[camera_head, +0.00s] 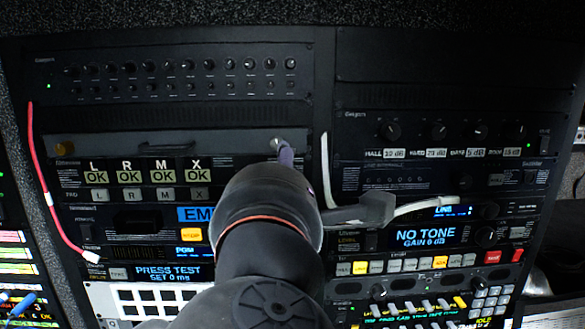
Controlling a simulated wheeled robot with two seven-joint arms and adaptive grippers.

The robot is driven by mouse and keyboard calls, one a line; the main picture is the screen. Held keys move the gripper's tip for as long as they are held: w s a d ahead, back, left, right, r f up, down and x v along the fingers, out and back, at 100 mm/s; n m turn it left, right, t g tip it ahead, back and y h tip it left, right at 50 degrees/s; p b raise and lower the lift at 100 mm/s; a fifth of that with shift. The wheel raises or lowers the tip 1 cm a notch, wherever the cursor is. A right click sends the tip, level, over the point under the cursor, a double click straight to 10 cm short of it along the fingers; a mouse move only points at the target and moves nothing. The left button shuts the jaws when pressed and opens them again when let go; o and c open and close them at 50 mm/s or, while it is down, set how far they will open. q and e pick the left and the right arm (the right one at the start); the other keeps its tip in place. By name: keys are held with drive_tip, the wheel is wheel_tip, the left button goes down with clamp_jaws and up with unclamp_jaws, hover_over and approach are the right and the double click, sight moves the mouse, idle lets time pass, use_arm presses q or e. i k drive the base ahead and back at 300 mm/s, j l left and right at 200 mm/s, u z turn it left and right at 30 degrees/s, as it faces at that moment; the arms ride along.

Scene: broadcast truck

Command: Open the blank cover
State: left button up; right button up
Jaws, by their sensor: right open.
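What looks like the blank cover is a plain grey panel (175,138) in the left rack, below the row of knobs. My right gripper (332,176) is open, in front of the rack. One finger shows beside the fastener; whether it touches cannot be told. The other, grey finger is out to the right, before the right rack. My wrist hides part of the equipment below. My left gripper is not in view.
A red cable (45,185) hangs along the left rack's left edge. A white cable (326,170) runs down between the racks and bends right behind my grey finger. Units with OK labels (145,177) sit just below the panel. A NO TONE display (425,235) is at right.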

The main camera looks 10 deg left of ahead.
sight(218, 141)
drive_tip(key=k+l, duration=0.1)
drive_tip(key=k, duration=0.4)
drive_tip(key=k+l, duration=0.15)
drive_tip(key=k, duration=0.35)
